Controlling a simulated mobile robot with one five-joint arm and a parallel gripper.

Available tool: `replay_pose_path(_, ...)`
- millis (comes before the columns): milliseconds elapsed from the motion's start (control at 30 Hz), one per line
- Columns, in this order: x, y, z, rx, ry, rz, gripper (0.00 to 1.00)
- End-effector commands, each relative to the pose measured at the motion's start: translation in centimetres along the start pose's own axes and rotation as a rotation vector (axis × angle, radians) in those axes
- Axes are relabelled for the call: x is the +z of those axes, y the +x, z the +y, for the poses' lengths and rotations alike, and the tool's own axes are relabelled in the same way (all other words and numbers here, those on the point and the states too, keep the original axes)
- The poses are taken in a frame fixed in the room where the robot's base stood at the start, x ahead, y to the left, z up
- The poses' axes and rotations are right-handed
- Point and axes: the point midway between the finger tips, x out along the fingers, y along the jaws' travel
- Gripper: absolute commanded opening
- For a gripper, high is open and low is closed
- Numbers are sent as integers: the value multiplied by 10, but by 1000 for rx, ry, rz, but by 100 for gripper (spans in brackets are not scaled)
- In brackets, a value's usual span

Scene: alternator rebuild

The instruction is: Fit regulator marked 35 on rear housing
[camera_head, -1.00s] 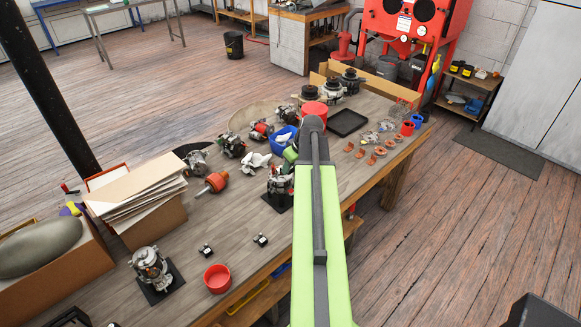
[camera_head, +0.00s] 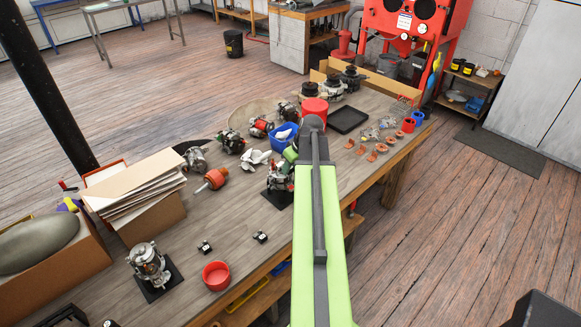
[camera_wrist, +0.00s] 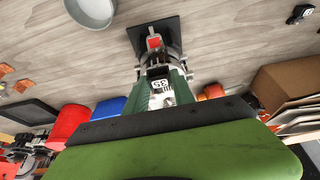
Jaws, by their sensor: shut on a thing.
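My gripper (camera_wrist: 164,97) is shut on a small dark regulator with a white label reading 35 (camera_wrist: 166,84), upside down in the wrist view. Just beyond it stands a metal alternator unit (camera_wrist: 154,58) on a square black plate (camera_wrist: 171,26). The regulator lines up with this unit in the picture; I cannot tell whether they touch. In the head view the same unit (camera_head: 279,181) stands on the bench just left of my arm. Part of my green gripper (camera_head: 290,154) shows above it, and the regulator is hidden there.
Another unit on a black plate (camera_head: 149,265), a red bowl (camera_head: 216,275) and two small black parts (camera_head: 260,237) lie nearer on the bench (camera_head: 190,240). A blue bin (camera_head: 281,140), red cup (camera_head: 313,106) and black tray (camera_head: 348,119) stand beyond. A box of papers (camera_head: 155,219) stands left.

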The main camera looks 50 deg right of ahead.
Motion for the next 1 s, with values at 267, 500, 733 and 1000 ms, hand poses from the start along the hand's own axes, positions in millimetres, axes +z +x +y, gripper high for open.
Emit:
replay_pose_path(267,3,8,0,0,0,0,0)
replay_pose_path(500,6,16,0,0,0,0,0)
replay_pose_path(733,6,15,0,0,0,0,0)
replay_pose_path(1000,7,17,0,0,0,0,0)
